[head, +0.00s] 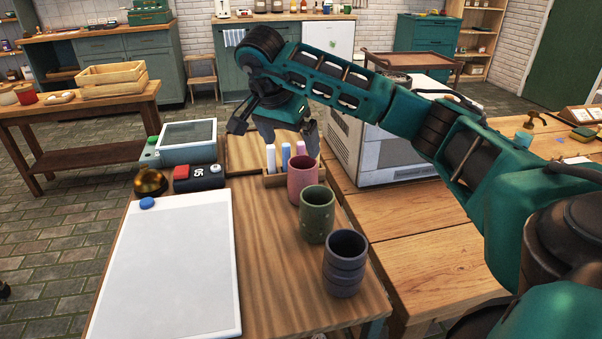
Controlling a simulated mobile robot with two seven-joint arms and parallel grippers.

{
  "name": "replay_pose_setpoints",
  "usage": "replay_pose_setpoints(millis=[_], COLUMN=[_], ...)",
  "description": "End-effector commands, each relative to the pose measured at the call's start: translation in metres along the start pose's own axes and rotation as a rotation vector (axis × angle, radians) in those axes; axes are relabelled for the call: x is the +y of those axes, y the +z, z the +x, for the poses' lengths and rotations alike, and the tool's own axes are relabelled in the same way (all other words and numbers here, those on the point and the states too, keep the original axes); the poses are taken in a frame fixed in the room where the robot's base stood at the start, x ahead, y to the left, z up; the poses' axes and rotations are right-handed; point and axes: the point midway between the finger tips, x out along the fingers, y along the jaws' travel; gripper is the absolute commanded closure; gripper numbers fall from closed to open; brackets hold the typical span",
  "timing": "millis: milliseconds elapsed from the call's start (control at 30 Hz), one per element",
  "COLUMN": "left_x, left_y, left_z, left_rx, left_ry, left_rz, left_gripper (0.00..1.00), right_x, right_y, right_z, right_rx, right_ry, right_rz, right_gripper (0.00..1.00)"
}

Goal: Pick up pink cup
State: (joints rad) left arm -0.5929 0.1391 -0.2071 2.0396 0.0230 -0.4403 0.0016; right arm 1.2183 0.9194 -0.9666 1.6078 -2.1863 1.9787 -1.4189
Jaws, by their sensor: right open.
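The pink cup (303,180) stands upright on the wooden table, the farthest of three cups in a row. A green cup (317,214) stands just in front of it, and a dark grey-blue cup (344,263) is nearest. My right gripper (275,136) hangs above and behind the pink cup, over the marker holder, with its fingers apart and nothing between them. It is not touching the cup as far as I can see. My left gripper is not in view.
A wooden holder with several markers (286,158) sits right behind the pink cup. A white board (166,265) covers the table's left part. A boxy grey appliance (385,150) stands on the right-hand table. Bare wood lies between board and cups.

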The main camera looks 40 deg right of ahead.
Motion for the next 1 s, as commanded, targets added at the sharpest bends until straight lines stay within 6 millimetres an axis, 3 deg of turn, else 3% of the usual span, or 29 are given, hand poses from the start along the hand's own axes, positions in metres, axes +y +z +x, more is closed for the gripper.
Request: replay_pose_setpoints(millis=[167, 467, 700, 1000], left_x=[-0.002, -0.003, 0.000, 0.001], left_y=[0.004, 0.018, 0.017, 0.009], left_z=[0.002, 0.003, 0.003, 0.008], left_rx=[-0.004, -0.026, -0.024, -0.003], left_ry=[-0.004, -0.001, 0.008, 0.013], left_rz=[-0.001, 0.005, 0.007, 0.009], left_gripper=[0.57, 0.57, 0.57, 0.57], right_x=[0.001, 0.002, 0.002, 0.006], right_y=[-0.001, -0.001, 0.000, 0.006], right_z=[0.011, 0.065, 0.083, 0.124], right_rx=[0.005, 0.004, 0.004, 0.003], right_ry=[0.005, 0.005, 0.002, 0.003], right_rz=[0.001, 0.002, 0.002, 0.002], right_gripper=[0.00, 0.00, 0.00, 0.00])
